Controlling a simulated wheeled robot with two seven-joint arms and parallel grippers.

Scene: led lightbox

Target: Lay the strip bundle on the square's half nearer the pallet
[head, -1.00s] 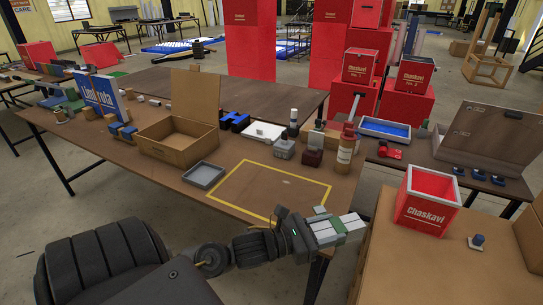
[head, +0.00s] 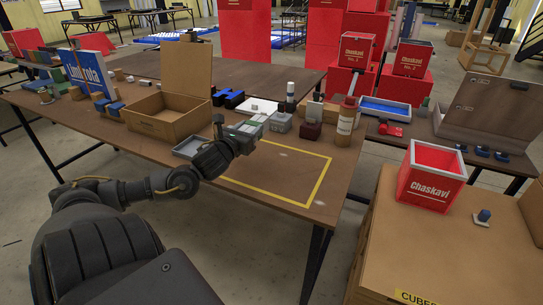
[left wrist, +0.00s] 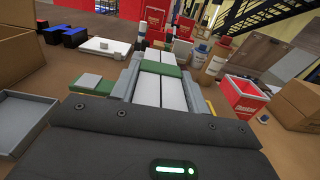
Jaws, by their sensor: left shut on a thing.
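The strip bundle (head: 243,131) is several pale strips with a green band, which shows in the left wrist view (left wrist: 158,69). My left gripper (head: 239,134) is shut on it, with a finger on each side in the left wrist view (left wrist: 160,88). It holds the bundle above the table, by the far left part of the yellow-outlined square (head: 324,182). The square's visible inside is bare except for a small pale mark; my arm hides its left part. I cannot tell for sure which thing is the pallet. My right gripper is not in view.
Behind the bundle stand an open cardboard box (head: 165,122), a blue piece (head: 228,98), a white board (head: 262,108) and a brown bottle (head: 346,120). A grey tray (head: 186,148) lies left of the square. A red Chaskavi bin (head: 431,178) stands on the right.

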